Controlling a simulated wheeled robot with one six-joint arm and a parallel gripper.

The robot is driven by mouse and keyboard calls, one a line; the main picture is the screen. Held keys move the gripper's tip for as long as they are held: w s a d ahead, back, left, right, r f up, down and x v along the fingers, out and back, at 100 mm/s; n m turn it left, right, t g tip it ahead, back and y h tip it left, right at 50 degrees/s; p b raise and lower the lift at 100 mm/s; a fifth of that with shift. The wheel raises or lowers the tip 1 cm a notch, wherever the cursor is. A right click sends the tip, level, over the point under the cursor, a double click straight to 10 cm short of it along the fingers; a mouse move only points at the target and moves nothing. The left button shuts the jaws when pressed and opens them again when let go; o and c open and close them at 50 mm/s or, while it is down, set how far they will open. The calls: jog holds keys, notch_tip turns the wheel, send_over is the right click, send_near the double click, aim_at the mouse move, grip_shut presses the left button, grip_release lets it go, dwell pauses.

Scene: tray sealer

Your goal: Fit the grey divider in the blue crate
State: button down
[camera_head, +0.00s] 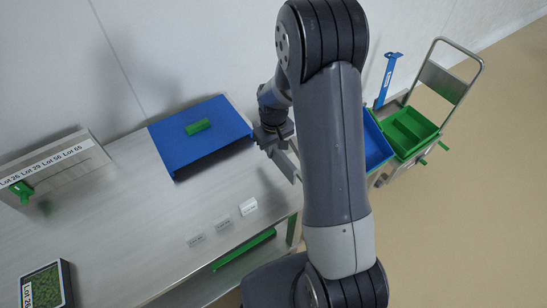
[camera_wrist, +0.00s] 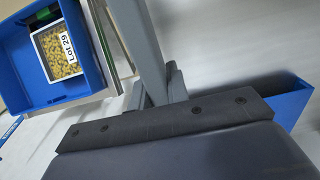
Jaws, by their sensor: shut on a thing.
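My gripper (camera_head: 274,143) is shut on the grey divider (camera_head: 285,164), a flat plate that hangs tilted beyond the right end of the steel table. In the wrist view the divider (camera_wrist: 137,45) runs up from between my fingers (camera_wrist: 162,92). The blue crate (camera_head: 374,143) is to the right, partly hidden behind my arm. The wrist view shows the crate (camera_wrist: 80,88) at upper left, with a white-rimmed tray (camera_wrist: 58,50) of yellowish pieces labelled "Lot 29" inside. The divider is outside the crate, apart from it.
A green crate (camera_head: 411,132) sits beside the blue one on a cart with a metal handle (camera_head: 447,84). A blue sloped cover (camera_head: 180,145) with a green handle (camera_head: 198,127) stands on the table (camera_head: 130,215). A lot-labelled rack (camera_head: 60,165) and a green-filled tray (camera_head: 66,285) are at left.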

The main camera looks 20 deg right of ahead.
jog(key=shift+r, duration=0.45)
jog(key=shift+s+m, duration=0.15)
jog(key=shift+m, duration=0.15)
jog(key=s+f+m, duration=0.1)
jog(key=m, duration=0.2)
jog(key=shift+s+f, duration=0.1)
jog(key=shift+f, duration=0.1)
jog(key=shift+d, duration=0.1)
